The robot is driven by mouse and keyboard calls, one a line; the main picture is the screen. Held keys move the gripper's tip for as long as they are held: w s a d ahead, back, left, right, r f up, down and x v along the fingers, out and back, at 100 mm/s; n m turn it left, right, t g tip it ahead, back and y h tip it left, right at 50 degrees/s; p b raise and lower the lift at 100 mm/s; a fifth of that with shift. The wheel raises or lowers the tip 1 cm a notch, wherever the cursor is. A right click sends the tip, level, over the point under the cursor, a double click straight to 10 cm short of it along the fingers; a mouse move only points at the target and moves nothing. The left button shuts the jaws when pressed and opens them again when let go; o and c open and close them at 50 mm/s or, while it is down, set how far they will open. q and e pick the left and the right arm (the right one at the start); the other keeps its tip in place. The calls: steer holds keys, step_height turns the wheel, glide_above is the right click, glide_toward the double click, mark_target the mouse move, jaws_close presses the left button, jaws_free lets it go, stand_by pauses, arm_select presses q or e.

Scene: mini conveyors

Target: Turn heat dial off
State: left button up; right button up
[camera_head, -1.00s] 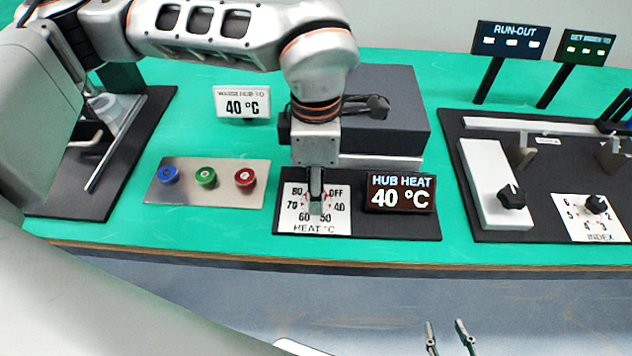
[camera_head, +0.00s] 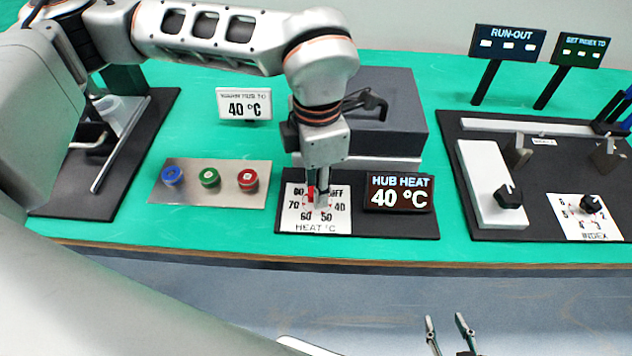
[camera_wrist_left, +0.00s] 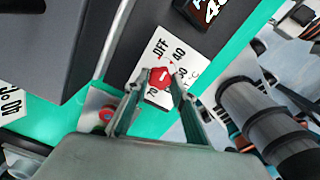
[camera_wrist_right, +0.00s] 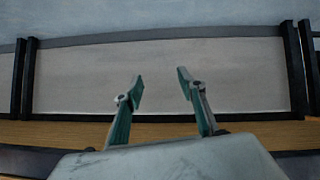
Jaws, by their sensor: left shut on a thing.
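The heat dial is a red knob, clear in the left wrist view (camera_wrist_left: 160,78), on a white plate (camera_head: 296,218) marked OFF, 40, 50, 60, 70 and 80. My left gripper (camera_head: 319,199) reaches down onto the dial from above. In the left wrist view its fingers (camera_wrist_left: 158,84) stand on either side of the red knob, shut on it. In the head view the fingers hide most of the knob. The hub heat display (camera_head: 400,192) beside the plate reads 40 °C. My right gripper (camera_head: 447,322) is open and empty in front of the table; its fingers are apart in its wrist view (camera_wrist_right: 158,85).
Blue (camera_head: 172,175), green (camera_head: 209,177) and red (camera_head: 248,179) buttons sit on a metal plate left of the dial. A sign (camera_head: 244,104) reading 40 °C and a dark box (camera_head: 392,110) stand behind. An index dial (camera_head: 591,204) is at right.

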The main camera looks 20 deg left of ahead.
arm_select(q)
steer(key=shift+r+n, duration=0.1)
steer(key=shift+n, duration=0.8)
steer(key=n+p, duration=0.1)
steer(key=n, duration=0.2)
steer(key=shift+n, duration=0.8)
arm_select(e)
steer(key=shift+s+a+r, duration=0.2)
steer(key=shift+s+r, duration=0.1)
steer(key=shift+s, duration=0.15)
steer(key=shift+w+r, duration=0.25)
steer(key=shift+w, duration=0.2)
arm_select(q)
steer(key=o, duration=1.1)
step_height(320, 180, up, 12)
steer(key=shift+f, duration=0.1)
arm_select(e)
steer(key=shift+s+f, duration=0.15)
steer(key=shift+s, duration=0.1)
